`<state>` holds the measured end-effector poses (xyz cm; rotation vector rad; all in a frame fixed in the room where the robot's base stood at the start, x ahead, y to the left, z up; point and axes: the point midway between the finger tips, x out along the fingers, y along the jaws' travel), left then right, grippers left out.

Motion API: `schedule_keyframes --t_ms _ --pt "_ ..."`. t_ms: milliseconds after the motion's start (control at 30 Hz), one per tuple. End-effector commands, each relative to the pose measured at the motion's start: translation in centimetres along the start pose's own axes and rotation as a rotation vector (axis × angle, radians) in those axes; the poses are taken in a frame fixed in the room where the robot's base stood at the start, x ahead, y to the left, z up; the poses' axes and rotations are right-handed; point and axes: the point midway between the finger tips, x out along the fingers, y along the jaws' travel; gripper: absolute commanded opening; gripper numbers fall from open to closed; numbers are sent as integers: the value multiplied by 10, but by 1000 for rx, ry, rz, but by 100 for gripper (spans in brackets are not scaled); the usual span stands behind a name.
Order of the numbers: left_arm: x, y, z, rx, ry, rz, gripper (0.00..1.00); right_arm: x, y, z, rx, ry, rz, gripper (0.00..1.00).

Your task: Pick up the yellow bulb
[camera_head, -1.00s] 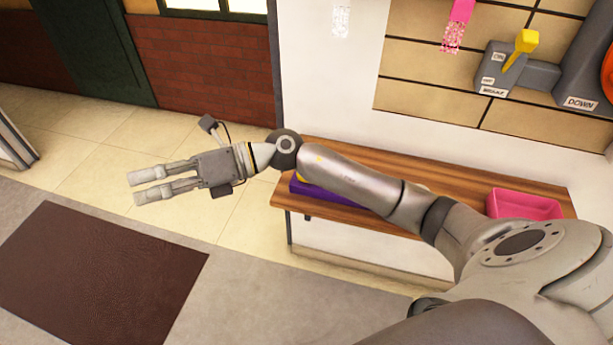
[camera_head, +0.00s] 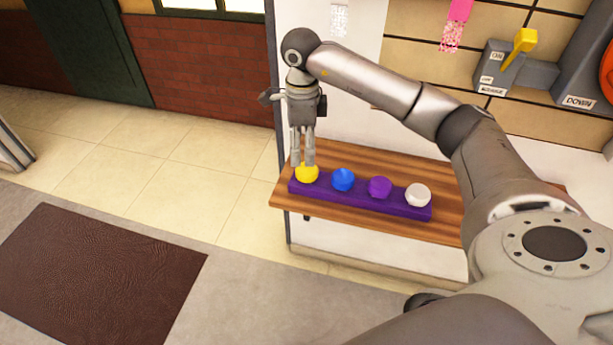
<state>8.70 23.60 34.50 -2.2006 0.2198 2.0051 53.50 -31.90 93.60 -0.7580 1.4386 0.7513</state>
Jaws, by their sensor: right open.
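The yellow bulb (camera_head: 307,174) sits at the left end of a purple holder (camera_head: 405,209) on a wooden shelf (camera_head: 330,217). My right gripper (camera_head: 303,163) points down with its fingertips at the top of the yellow bulb. The fingers are open, and they hide part of the bulb's upper side. I cannot tell whether they touch it. My left gripper is not in view.
A blue bulb (camera_head: 343,180), a purple bulb (camera_head: 380,187) and a white bulb (camera_head: 418,195) stand in the same holder to the right. A grey lever box with a yellow handle (camera_head: 525,41) is on the wall. The floor to the left is clear.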

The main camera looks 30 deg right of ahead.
Motion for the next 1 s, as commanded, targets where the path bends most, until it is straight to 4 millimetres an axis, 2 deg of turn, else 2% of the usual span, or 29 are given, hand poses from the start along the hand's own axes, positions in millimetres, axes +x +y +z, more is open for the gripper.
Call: schedule_keyframes --t_ms 133,400,700,1000 --pt "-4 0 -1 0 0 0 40 24 1 0 0 0 4 75" --pt "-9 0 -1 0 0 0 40 44 2 -3 -1 -1 5 75" --pt "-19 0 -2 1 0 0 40 83 4 -9 -1 -2 4 75" --pt "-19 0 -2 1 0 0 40 88 4 -9 -2 -4 2 75"
